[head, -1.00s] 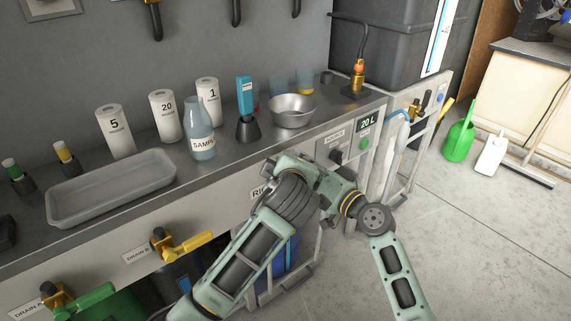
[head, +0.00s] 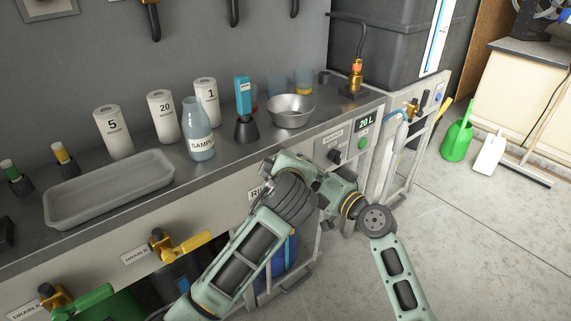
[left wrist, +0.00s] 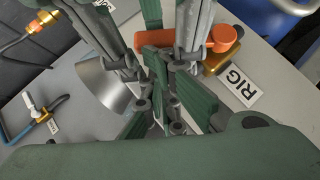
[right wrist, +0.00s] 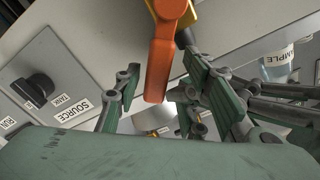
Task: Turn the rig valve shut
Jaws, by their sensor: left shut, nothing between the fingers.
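The rig valve has an orange lever handle (left wrist: 215,38) on a brass body (left wrist: 216,62) beside the RIG label (left wrist: 240,85). In the head view, my arms hide the valve and both grippers. In the left wrist view, my left gripper (left wrist: 165,85) is shut and empty, with its fingers in front of the orange handle. I cannot tell whether they touch it. In the right wrist view, the orange handle (right wrist: 161,65) hangs between the spread fingers of my right gripper (right wrist: 158,80), which is open with visible gaps on both sides.
The bench front carries a black SOURCE knob (right wrist: 39,88) and a yellow drain lever (head: 188,243). On the bench top stand a metal bowl (head: 290,111), a sample bottle (head: 199,135) and a grey tray (head: 110,190).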

